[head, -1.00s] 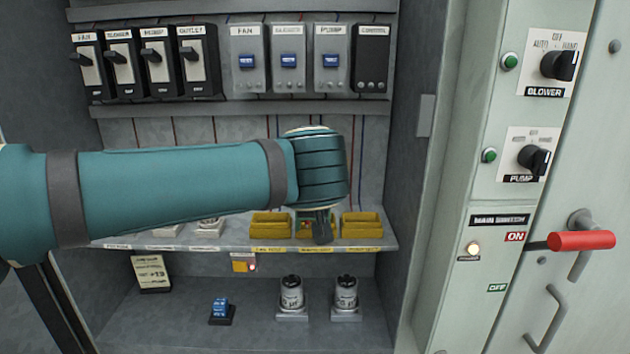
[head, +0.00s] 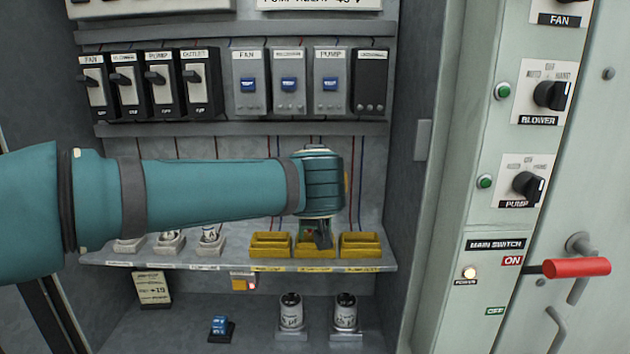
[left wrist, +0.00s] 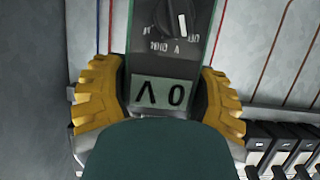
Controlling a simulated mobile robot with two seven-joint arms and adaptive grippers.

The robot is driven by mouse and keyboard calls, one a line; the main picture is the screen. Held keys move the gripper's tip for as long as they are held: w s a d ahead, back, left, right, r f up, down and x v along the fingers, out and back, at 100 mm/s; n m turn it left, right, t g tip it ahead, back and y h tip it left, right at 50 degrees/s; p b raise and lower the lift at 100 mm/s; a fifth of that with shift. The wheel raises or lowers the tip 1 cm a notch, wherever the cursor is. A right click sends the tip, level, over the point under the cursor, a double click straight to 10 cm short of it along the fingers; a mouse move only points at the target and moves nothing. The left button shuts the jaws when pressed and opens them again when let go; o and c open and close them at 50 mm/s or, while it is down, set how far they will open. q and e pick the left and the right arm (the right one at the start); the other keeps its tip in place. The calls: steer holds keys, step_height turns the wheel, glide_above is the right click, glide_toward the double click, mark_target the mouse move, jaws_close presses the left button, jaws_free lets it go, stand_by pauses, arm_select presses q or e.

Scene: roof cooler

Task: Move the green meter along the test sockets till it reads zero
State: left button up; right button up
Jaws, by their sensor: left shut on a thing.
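The green meter (left wrist: 190,40) is in the left wrist view, upside down, with a dial and a display (left wrist: 160,92) that reads 0 V. My left gripper (left wrist: 160,100) is shut on it, its yellow ridged pads pressing both sides. In the head view the left gripper (head: 322,235) points down at the middle one of the yellow open boxes (head: 270,246) on the shelf. A bit of green shows beside its dark finger; the hand hides most of the meter. Whether its tip touches a socket cannot be told. My right gripper is not in view.
Breakers (head: 150,85) and grey relay units (head: 290,80) line the back wall above my arm. White-based parts (head: 168,243) stand on the shelf (head: 230,262) at left. A red-handled switch (head: 576,267) is at right.

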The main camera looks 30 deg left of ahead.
arm_select(q)
steer(key=shift+w+a+f+b, duration=0.15)
steer(key=shift+w+f+b, duration=0.15)
steer(key=shift+f+b, duration=0.45)
steer(key=shift+w+a+f+b, duration=0.25)
steer(key=shift+f+b, duration=0.35)
steer(key=shift+b, duration=0.3)
steer(key=shift+w+a+f+b, duration=0.1)
steer(key=shift+w+f+b, duration=0.2)
steer(key=shift+f+b, duration=0.45)
steer(key=shift+r+b, duration=0.15)
steer(key=shift+b, duration=0.55)
steer(key=shift+f+b, duration=0.3)
steer(key=shift+b, duration=0.3)
stand_by(0.9)
steer(key=o, duration=1.4)
steer(key=shift+s, duration=0.1)
